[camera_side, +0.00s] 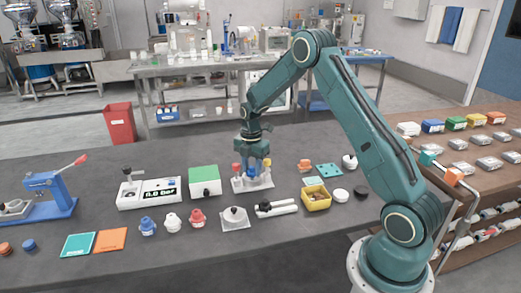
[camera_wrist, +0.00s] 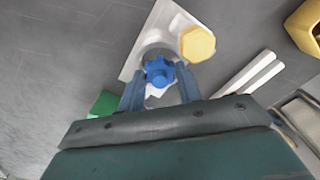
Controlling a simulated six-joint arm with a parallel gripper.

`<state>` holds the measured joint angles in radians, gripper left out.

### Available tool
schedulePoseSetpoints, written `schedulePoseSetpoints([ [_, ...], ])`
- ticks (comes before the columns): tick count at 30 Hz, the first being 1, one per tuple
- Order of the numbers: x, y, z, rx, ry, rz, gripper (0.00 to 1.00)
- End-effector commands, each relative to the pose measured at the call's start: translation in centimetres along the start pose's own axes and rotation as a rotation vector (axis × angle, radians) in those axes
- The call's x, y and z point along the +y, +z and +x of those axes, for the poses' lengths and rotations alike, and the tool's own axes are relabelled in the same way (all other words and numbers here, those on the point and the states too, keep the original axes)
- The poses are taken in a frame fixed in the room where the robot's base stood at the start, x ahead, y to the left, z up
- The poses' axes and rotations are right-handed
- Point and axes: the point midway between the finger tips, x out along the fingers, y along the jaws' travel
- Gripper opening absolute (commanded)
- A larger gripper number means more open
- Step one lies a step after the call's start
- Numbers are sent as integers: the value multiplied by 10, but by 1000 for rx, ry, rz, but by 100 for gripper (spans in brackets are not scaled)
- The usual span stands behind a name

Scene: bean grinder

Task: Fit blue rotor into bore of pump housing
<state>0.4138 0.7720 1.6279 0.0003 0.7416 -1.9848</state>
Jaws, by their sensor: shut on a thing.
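My gripper (camera_wrist: 160,80) is shut on the blue rotor (camera_wrist: 158,71), a lobed blue part between its two fingers in the wrist view. In the side view my gripper (camera_side: 252,172) points down over a pale plate (camera_side: 262,184) near the table's middle. Below the rotor in the wrist view is a round grey part on this pale plate (camera_wrist: 137,62). I cannot tell whether this is the pump housing or whether the rotor touches it. A yellow-topped piece (camera_wrist: 198,44) stands beside the rotor. A red-topped piece (camera_side: 236,168) shows left of my gripper.
A green-topped box (camera_side: 205,180) stands left of the plate. A yellow bin (camera_side: 316,198) and a white bar-shaped part (camera_side: 276,208) lie to the right and front. A white block with a dark knob (camera_side: 235,217) sits in front. Bare table shows farther back.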

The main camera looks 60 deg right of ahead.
Motion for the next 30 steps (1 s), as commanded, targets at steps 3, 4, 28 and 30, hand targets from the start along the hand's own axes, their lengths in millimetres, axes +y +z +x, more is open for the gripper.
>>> schedulePoseSetpoints([
  [3, 0, 0, 0, 0, 0, 0, 12],
  [4, 0, 0, 0, 0, 0, 0, 12],
  [28, 0, 0, 7, 0, 0, 0, 12],
  [30, 0, 0, 8, 0, 0, 0, 12],
])
